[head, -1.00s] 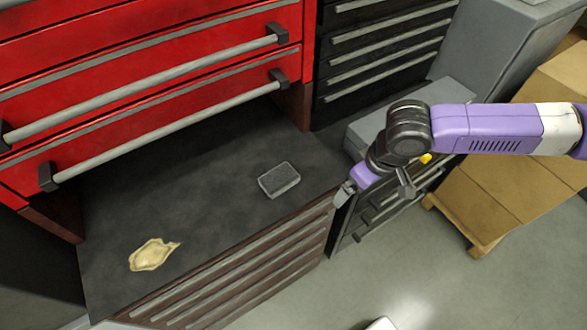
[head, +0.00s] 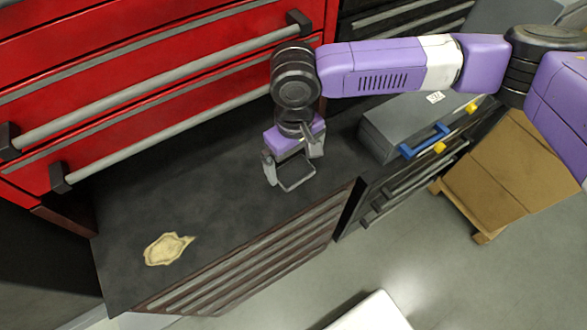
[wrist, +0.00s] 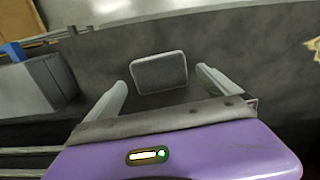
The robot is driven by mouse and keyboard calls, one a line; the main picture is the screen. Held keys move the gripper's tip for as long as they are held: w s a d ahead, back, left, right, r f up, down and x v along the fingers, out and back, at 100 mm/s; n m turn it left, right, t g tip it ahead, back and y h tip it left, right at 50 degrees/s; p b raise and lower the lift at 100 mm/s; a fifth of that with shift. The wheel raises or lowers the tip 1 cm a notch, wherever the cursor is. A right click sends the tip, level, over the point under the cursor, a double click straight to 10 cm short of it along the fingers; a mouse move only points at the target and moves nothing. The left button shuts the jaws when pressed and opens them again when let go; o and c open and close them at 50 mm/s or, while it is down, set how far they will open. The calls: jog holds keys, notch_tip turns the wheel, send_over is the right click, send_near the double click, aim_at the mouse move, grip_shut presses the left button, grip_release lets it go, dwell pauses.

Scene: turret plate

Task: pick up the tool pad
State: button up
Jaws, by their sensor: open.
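The tool pad is a small dark grey block with a lighter rim, lying on the dark worktop (head: 225,200). In the head view the tool pad (head: 294,174) shows between the fingers of my gripper (head: 293,170), partly covered by them. In the wrist view the tool pad (wrist: 159,71) lies ahead, between the two grey fingertips of my gripper (wrist: 160,80), with space on both sides. My gripper is open and empty, pointing down at the pad. I cannot tell how far the fingertips are above the worktop.
A red drawer cabinet (head: 150,70) with long grey handles stands behind the worktop, close to my arm. A beige patch (head: 168,249) lies at the left. A grey box (head: 385,125) and blue handle (head: 427,141) are at the right. Cardboard boxes (head: 500,170) stand farther right.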

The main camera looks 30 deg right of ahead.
aim_at(294, 169)
jog(key=shift+f, duration=1.6)
jog(key=c, duration=1.3)
notch_tip(294, 169, up, 28)
jog(key=shift+r, duration=0.1)
